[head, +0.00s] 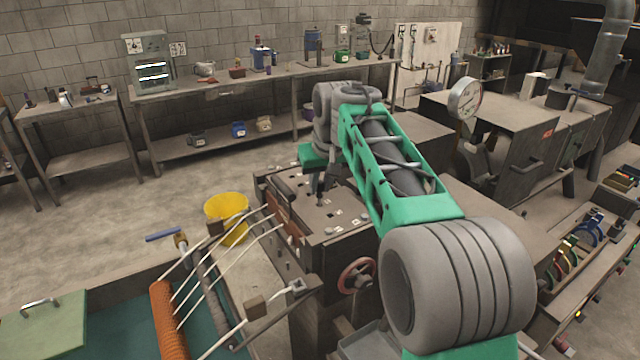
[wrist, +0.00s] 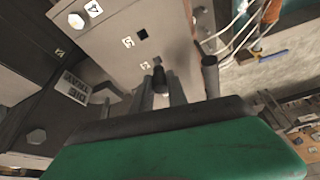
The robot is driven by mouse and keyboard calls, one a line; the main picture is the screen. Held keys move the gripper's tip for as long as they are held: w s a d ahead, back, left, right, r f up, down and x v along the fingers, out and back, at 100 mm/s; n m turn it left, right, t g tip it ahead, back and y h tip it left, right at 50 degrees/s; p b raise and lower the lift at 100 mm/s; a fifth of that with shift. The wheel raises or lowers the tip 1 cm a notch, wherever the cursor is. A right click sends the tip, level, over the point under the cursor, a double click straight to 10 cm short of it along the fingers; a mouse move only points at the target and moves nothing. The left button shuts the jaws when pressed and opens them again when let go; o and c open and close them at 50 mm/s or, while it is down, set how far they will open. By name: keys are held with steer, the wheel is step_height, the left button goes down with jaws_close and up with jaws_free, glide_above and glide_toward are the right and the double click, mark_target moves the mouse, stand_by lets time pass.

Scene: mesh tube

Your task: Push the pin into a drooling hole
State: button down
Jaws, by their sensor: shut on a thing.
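My gripper (wrist: 160,92) is shut on a dark pin (wrist: 158,76), whose rounded end shows between the fingers in the wrist view. In the head view my gripper (head: 319,192) points down over the top of the grey machine block (head: 335,218). The block carries small white number labels. In the wrist view a dark square hole (wrist: 142,34) shows in the block beyond the pin, beside a label (wrist: 127,41). Another label (wrist: 145,65) lies close to the pin. I cannot tell whether the pin touches the block. No drip is clear at any hole.
A dark upright cylinder (wrist: 210,75) stands right of the fingers. Pale curved rods (head: 215,270) run left of the block, near a yellow bucket (head: 228,214). A red handwheel (head: 356,276) is on the block's front. A "DIE TRAY" label (wrist: 76,90) lies left.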

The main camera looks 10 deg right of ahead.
steer(key=shift+f+b, duration=0.75)
steer(key=shift+f, duration=0.35)
stand_by(0.6)
steer(key=c, duration=1.2)
jaws_free()
steer(key=shift+c, duration=0.2)
steer(key=shift+r, duration=0.15)
